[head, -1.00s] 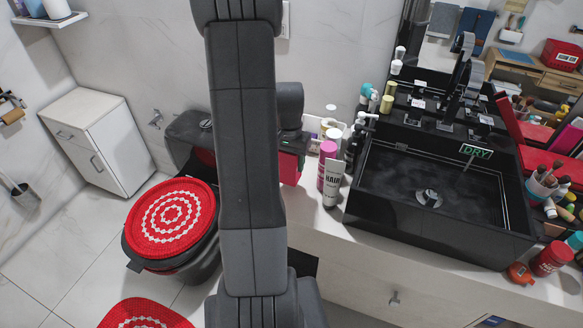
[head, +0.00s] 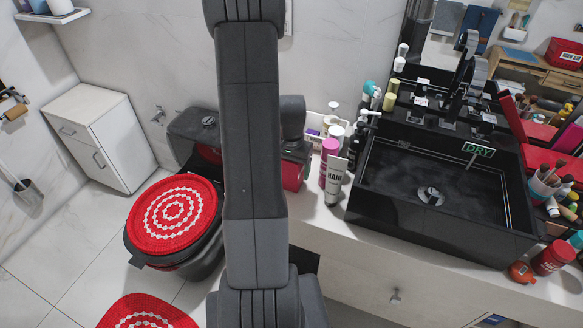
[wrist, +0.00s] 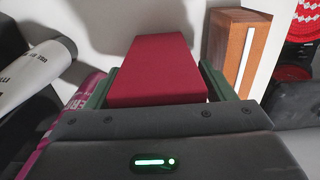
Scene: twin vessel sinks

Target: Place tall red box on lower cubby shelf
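The tall red box (wrist: 158,68) lies between the two dark green fingers of my gripper (wrist: 158,90) in the wrist view. Its sides fill the width between the fingers, and my gripper looks shut on it. In the head view, a red part of the box (head: 292,176) shows below my gripper (head: 296,152), at the left end of the counter, left of the pink bottle. My arm and gripper hide the rest of it. I cannot tell whether the box touches the counter. I cannot make out the lower cubby shelf for sure.
A hair tube (head: 334,180) and a pink bottle (head: 329,148) stand close right of my gripper. The black sink (head: 430,228) is farther right on the white counter (head: 375,245). A toilet with a red cover (head: 172,217) is left. An orange-brown block (wrist: 235,48) shows in the wrist view.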

